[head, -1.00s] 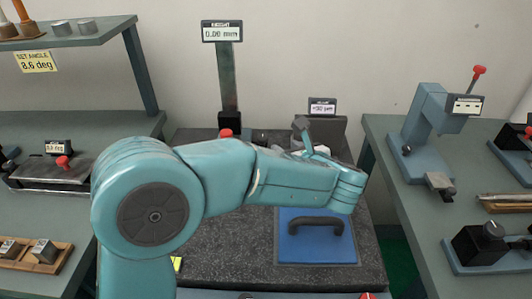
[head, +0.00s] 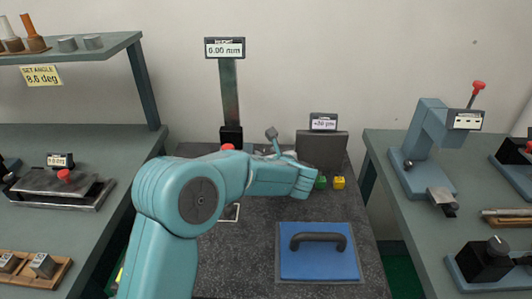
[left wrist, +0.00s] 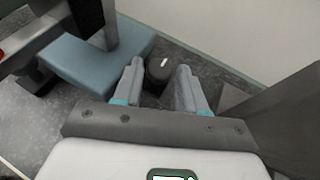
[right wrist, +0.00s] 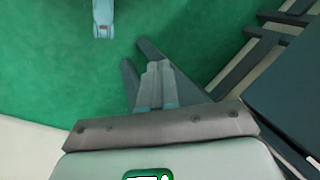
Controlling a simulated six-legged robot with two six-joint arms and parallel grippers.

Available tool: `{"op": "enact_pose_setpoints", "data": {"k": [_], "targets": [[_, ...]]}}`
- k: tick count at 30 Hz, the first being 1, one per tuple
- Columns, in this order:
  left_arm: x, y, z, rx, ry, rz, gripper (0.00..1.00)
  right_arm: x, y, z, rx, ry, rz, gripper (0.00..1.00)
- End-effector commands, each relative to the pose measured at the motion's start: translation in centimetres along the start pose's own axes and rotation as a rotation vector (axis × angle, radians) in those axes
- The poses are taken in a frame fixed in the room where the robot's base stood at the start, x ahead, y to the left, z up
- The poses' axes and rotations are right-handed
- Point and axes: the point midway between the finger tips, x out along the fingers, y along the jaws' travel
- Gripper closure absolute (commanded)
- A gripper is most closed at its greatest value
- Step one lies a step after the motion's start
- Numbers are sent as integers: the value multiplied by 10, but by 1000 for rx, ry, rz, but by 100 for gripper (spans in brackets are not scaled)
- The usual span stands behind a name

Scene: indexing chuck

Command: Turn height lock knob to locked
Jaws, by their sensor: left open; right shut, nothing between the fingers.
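In the left wrist view, a dark round knob (left wrist: 157,75) with a short white mark on top stands beside a light-blue base (left wrist: 85,62). My left gripper (left wrist: 160,70) is open, with one finger on each side of the knob; I cannot tell whether they touch it. The white mark lies slantwise across the knob's top. In the head view, my left arm covers the knob and most of the gripper. The height gauge column (head: 229,95) rises behind my arm under a display (head: 225,48). My right gripper (right wrist: 158,66) is shut and empty above the green floor.
A blue plate with a dark handle (head: 318,244) lies on the dark stone table. Green (head: 320,182) and yellow (head: 339,183) blocks sit near a grey block (head: 322,147) with a small display (head: 323,122). Benches flank the table.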

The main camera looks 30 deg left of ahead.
Motion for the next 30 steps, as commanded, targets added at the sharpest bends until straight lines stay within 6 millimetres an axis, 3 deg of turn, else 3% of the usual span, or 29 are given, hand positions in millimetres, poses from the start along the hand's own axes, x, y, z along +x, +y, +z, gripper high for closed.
{"op": "enact_pose_setpoints", "data": {"k": [11, 12, 15, 16, 23, 30], "targets": [[10, 0, 0, 1, 1, 0, 59, -1, 0, 0, 0, 0, 0, 100], [10, 0, 0, 1, 1, 0, 62, -1, 0, 0, 0, 0, 0, 100], [10, 0, 0, 1, 0, 0, 95, -1, 0, 0, 0, 0, 0, 100], [10, 0, 0, 1, 0, 0, 97, -1, 0, 0, 0, 0, 0, 100], [11, 0, -2, 6, 0, -15, 97, 5, 2, 0, 0, 0, 0, 100], [13, 4, -6, 46, -3, -114, 97, 34, 12, -1, 0, 0, 0, 100]]}}
